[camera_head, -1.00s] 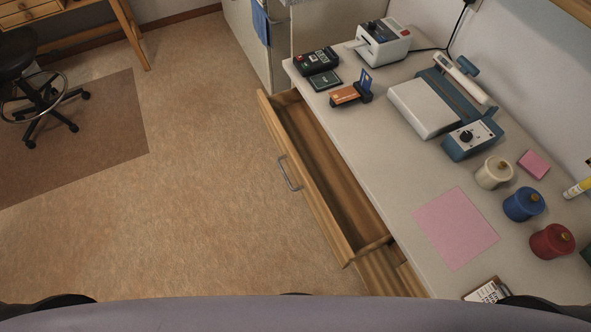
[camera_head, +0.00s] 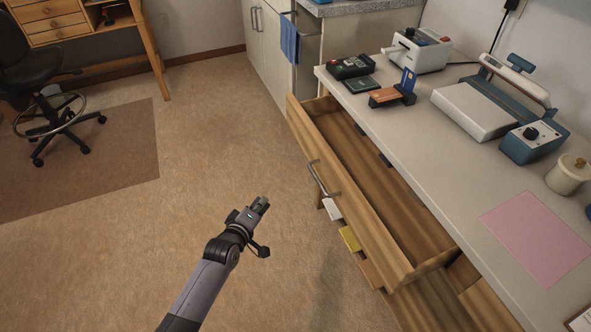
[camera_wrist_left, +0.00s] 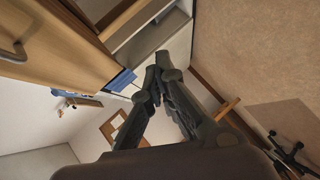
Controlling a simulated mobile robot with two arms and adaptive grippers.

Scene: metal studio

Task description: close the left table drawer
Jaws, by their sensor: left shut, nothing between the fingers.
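The left table drawer (camera_head: 345,190) is wooden and stands pulled out from under the worktop, with its inside bare in the part I see. Its grey metal handle (camera_head: 318,179) is on the front panel. My left gripper (camera_head: 262,203) is shut and empty, in front of the drawer and to the left of the handle, apart from it. In the left wrist view, the shut fingers (camera_wrist_left: 158,75) show in the middle and the drawer front with its handle (camera_wrist_left: 14,52) is at the upper left. My right gripper is not in view.
The worktop (camera_head: 440,150) carries a card reader (camera_head: 351,67), an orange card holder (camera_head: 392,94), a laminator-like machine (camera_head: 475,108) and a pink sheet (camera_head: 537,237). A stool (camera_head: 45,100) stands far left. The floor (camera_head: 215,130) left of the drawer is clear.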

